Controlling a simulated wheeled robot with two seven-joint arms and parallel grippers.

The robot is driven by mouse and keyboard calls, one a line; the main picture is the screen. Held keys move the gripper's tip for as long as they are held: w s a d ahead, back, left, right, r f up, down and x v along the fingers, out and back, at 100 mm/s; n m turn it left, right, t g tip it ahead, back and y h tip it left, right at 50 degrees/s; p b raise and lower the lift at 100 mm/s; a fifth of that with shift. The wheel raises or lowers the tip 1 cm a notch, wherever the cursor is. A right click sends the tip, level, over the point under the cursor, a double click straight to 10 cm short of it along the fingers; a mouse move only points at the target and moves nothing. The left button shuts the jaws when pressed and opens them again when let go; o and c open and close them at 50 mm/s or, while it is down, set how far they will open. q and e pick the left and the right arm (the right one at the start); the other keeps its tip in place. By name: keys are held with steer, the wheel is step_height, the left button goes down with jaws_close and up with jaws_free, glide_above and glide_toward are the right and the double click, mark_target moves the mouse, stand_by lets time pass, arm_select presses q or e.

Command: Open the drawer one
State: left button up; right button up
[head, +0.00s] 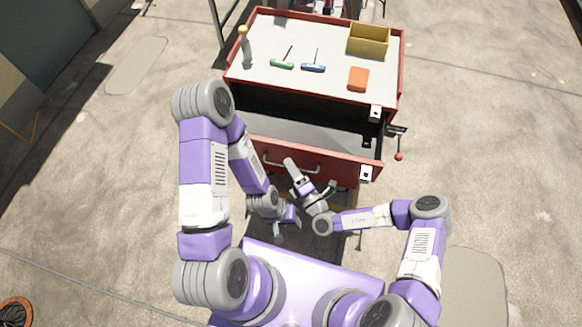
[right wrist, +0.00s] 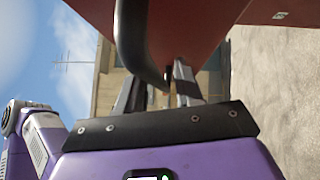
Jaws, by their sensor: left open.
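A red cabinet holds a drawer whose red front (head: 345,168) stands out toward me, with its grey bottom (head: 305,131) showing. A metal bar handle (head: 311,170) runs across the front. My right gripper (head: 292,166) is at that handle. In the right wrist view, the dark handle (right wrist: 131,40) curves down toward the space between the spread fingers (right wrist: 157,88) of that gripper, near the drawer front (right wrist: 190,30). Whether they press on it is unclear. My left gripper (head: 288,219) is open and empty, below and apart from the drawer front.
The cabinet top (head: 285,35) carries a spray bottle (head: 246,48), green (head: 282,64) and blue (head: 313,68) handled tools, an orange block (head: 358,78) and a yellow bin (head: 368,40). A red-knobbed lever (head: 398,156) juts from the right side.

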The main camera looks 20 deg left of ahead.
steer(key=p+v, duration=0.1)
steer(key=v, duration=0.6)
steer(key=shift+s+d, duration=0.2)
steer(key=shift+d, duration=0.05)
stand_by(0.4)
